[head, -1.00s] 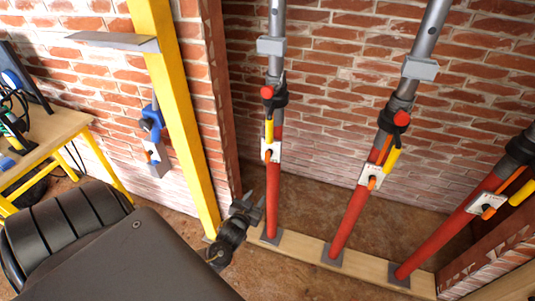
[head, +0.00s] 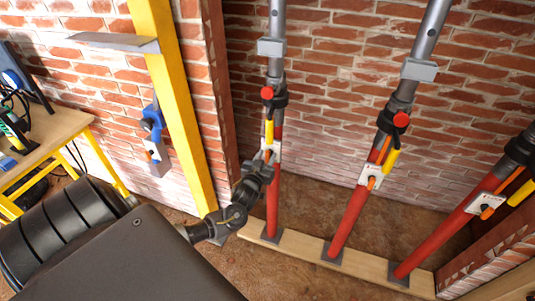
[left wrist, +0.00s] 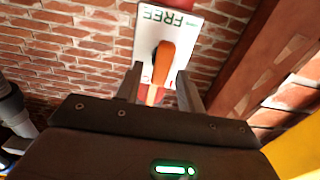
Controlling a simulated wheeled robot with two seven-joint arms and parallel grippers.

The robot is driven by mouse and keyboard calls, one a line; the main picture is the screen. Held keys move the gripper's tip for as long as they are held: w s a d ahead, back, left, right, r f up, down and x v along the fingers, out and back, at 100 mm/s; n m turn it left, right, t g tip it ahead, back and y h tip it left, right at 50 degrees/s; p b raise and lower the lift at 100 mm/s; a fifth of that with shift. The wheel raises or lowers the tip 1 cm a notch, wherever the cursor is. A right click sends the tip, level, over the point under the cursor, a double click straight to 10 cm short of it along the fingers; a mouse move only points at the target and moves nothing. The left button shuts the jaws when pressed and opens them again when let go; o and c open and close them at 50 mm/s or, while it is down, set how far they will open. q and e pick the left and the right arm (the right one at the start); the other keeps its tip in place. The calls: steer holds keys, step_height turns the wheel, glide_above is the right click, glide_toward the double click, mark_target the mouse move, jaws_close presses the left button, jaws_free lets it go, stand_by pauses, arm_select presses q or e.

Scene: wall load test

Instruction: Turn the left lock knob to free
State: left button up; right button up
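The left lock is a white plate (head: 276,147) on the leftmost red-and-grey prop. My left gripper (head: 265,160) is right at it, covering most of the plate and its knob in the head view. In the left wrist view, the orange knob (left wrist: 163,63) sits on the white plate (left wrist: 181,34), lengthwise roughly up and down the picture. The plate's word FREE appears upside down above the knob. The open fingers of my left gripper (left wrist: 160,82) stand on either side of the knob, with a visible gap. My right gripper is not in view.
Two more props, the middle (head: 349,212) and right (head: 442,236) ones, stand on a wooden board (head: 300,247). A yellow post (head: 181,110) is left of the left prop. A workbench (head: 45,140) stands at the far left. A brick wall is behind.

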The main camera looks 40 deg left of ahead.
arm_select(q)
steer(key=shift+x, duration=1)
jaws_close()
